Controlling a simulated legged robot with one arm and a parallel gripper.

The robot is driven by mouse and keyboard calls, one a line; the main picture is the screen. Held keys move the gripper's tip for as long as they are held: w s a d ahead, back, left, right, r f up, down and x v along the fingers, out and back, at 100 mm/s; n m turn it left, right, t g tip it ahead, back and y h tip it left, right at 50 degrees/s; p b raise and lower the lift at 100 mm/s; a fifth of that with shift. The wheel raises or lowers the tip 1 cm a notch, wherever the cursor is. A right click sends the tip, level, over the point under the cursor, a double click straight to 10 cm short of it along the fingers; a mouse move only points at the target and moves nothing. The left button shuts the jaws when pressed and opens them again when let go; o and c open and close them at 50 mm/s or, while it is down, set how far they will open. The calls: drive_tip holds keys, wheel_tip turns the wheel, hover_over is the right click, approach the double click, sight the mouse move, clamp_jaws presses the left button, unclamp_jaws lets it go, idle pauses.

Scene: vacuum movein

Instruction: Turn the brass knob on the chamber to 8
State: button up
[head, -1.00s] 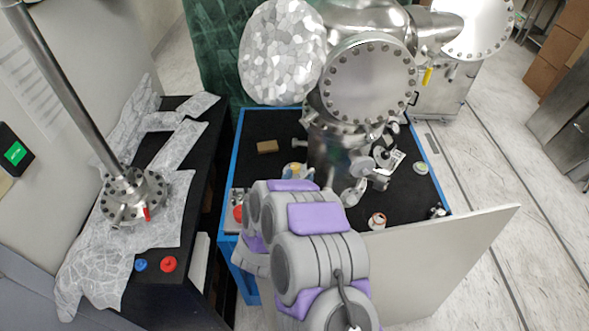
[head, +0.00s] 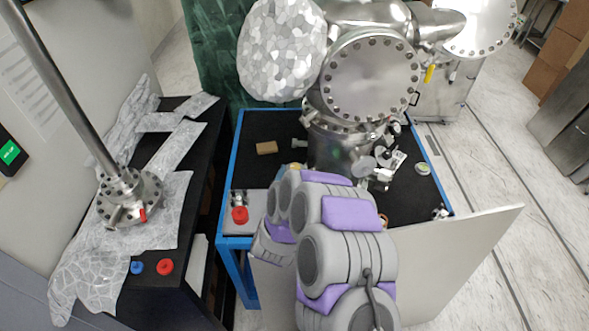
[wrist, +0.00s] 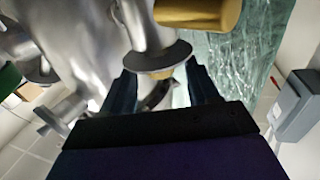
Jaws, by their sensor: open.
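The steel chamber (head: 335,145) stands on the black-topped table with the blue frame. In the wrist view a large brass-coloured cylinder (wrist: 198,12) is cut off by the top edge, above my fingers. A grey disc (wrist: 158,57) with a small brass-coloured piece (wrist: 162,73) under it lies between and slightly beyond my fingertips. I cannot tell which brass part is the knob, and no number marks are legible. My gripper (wrist: 160,70) is open, with dark fingers on both sides of the small brass piece and no clear grip on it. In the head view my arm hides the gripper.
A white panel (head: 455,255) stands at the table's front right. A red knob (head: 240,214) is at the table's left front corner. A black bench (head: 185,290) with foil, a flanged steel post and red and blue caps stands left. A grey box (wrist: 298,105) is on the right in the wrist view.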

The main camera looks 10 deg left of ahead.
sight(294, 166)
drive_tip(key=shift+w, duration=1.7)
drive_tip(key=shift+c, duration=0.4)
drive_tip(key=c, duration=0.9)
drive_tip(key=shift+o, duration=0.2)
drive_tip(key=shift+n+y, duration=0.3)
drive_tip(key=shift+y, duration=0.2)
drive_tip(key=shift+a, duration=0.1)
drive_tip(key=o, duration=0.9)
drive_tip(key=shift+o, duration=0.2)
drive_tip(key=shift+s, duration=0.15)
